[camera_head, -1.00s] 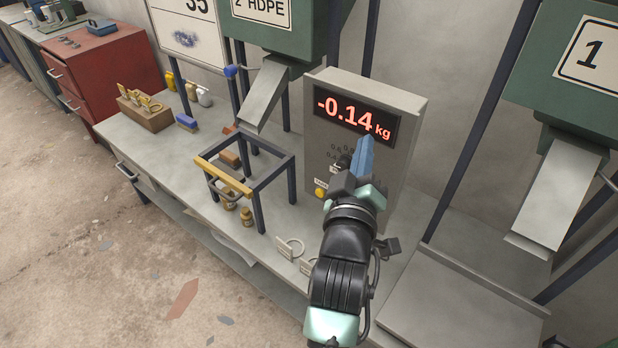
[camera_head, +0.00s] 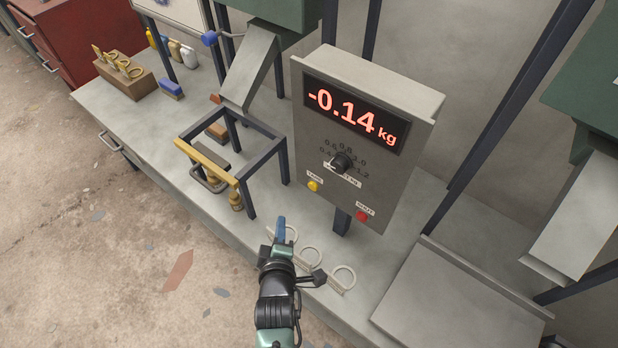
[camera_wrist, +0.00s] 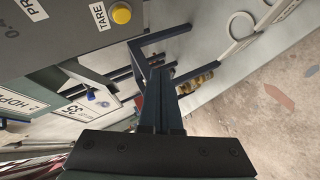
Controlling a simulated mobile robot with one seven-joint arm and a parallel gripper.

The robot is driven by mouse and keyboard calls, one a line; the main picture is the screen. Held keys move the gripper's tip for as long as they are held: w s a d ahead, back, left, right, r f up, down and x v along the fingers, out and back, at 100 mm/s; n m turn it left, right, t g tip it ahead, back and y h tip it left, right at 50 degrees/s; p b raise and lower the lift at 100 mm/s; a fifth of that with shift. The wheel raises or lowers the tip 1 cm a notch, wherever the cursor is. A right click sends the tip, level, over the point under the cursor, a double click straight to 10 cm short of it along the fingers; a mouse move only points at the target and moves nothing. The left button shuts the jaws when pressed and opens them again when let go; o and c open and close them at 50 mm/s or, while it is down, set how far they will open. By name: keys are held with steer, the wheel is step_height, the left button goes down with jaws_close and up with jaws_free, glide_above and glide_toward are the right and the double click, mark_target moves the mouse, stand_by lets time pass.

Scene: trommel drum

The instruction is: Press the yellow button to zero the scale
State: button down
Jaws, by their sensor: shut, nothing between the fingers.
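The scale's grey control box (camera_head: 310,130) stands at the back of the bench, its red display (camera_head: 352,113) reading -0.14 kg. The round yellow button (camera_head: 313,186) is at the lower left of its face, beside a small label. In the wrist view the yellow button (camera_wrist: 121,13) shows at the top, next to a label reading TARE. My gripper (camera_head: 281,229) is shut and empty, below and left of the button and apart from it. In the wrist view its blue fingers (camera_wrist: 160,115) are together. Nothing hides the button.
A red button (camera_head: 362,216) and a black dial (camera_head: 341,162) share the panel. A dark frame with a yellow bar (camera_head: 207,162) stands to the left. Pale rings (camera_head: 343,276) lie near the bench's front edge. A chute (camera_head: 250,70) hangs above the frame.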

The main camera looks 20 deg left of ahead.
mark_target(313, 186)
steer(key=shift+s, duration=0.1)
steer(key=w+d+b, duration=0.3)
steer(key=w+b, duration=0.3)
steer(key=w, duration=0.2)
steer(key=shift+w, duration=0.2)
stand_by(0.4)
steer(key=shift+w+b, duration=0.1)
steer(key=shift+b, duration=0.25)
stand_by(1.4)
steer(key=shift+w+d+b, duration=0.2)
steer(key=shift+w+b, duration=0.1)
steer(key=shift+b, duration=0.1)
steer(key=shift+w+d+b, duration=0.15)
steer(key=shift+w+b, duration=0.3)
stand_by(0.6)
steer(key=shift+s+r, duration=0.1)
steer(key=shift+s+a+p, duration=0.3)
steer(key=shift+s+p, duration=0.15)
steer(key=shift+s, duration=0.3)
